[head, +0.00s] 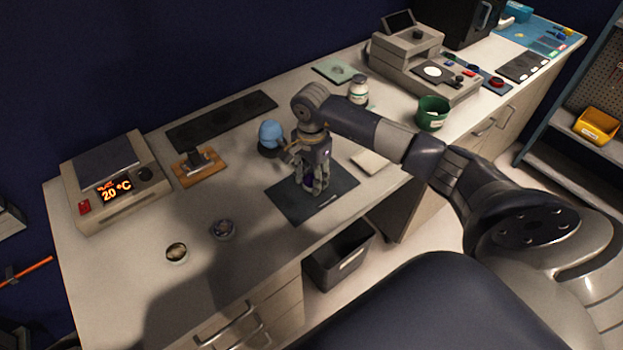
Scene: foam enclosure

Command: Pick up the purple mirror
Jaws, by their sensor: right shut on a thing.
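My right gripper (313,186) points down over the dark mat (335,203) at the middle of the bench. Its fingers are shut on a small purple thing (308,181), which looks like the purple mirror. The fingers hide most of it, and I cannot tell whether it touches the mat or is just above it. My left gripper is not in view.
Two small round pieces (176,253) (223,230) lie front left. A heater reading 20 °C (122,190) stands far left. A blue-topped object (270,134) is close behind my gripper. A white jar (358,91), green cup (432,112) and grey instrument (408,57) stand right.

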